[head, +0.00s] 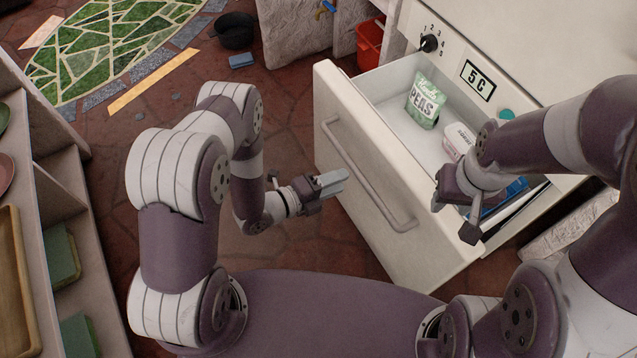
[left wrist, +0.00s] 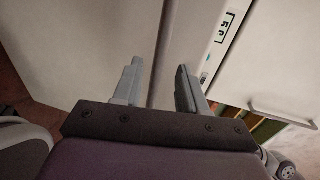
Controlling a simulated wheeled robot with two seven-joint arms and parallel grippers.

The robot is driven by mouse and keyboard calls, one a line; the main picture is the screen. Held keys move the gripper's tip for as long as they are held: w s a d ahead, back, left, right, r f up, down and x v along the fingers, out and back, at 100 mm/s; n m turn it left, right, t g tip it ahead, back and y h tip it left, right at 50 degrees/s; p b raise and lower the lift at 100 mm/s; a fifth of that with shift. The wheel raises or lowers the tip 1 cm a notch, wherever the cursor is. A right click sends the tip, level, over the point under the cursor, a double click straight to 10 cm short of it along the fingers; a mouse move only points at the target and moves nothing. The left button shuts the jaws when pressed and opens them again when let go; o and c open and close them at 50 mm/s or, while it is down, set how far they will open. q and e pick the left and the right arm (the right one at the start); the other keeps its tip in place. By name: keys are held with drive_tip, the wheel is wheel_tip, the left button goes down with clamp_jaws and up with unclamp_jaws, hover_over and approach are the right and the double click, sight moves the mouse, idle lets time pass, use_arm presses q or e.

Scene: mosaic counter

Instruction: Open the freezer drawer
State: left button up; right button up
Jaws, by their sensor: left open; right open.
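The freezer drawer (head: 350,150) is pulled out from the white freezer in the head view, with its inside showing. Its front carries a long grey bar handle (head: 365,175). My left gripper (head: 338,182) is open beside the drawer front, close to the handle; I cannot tell whether it touches. My right gripper (head: 456,217) is open over the right part of the drawer, near the front panel's top edge. My right arm hides part of the drawer.
A green peas bag (head: 422,100) and a pale pink carton (head: 459,140) lie in the drawer. The freezer has a dial (head: 429,43) and a 5 C display (head: 478,80). A red bucket (head: 370,45) stands behind.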

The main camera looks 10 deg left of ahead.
use_arm(q)
drive_tip(key=p+v, duration=0.1)
drive_tip(key=v, duration=0.5)
drive_tip(key=shift+w, duration=0.1)
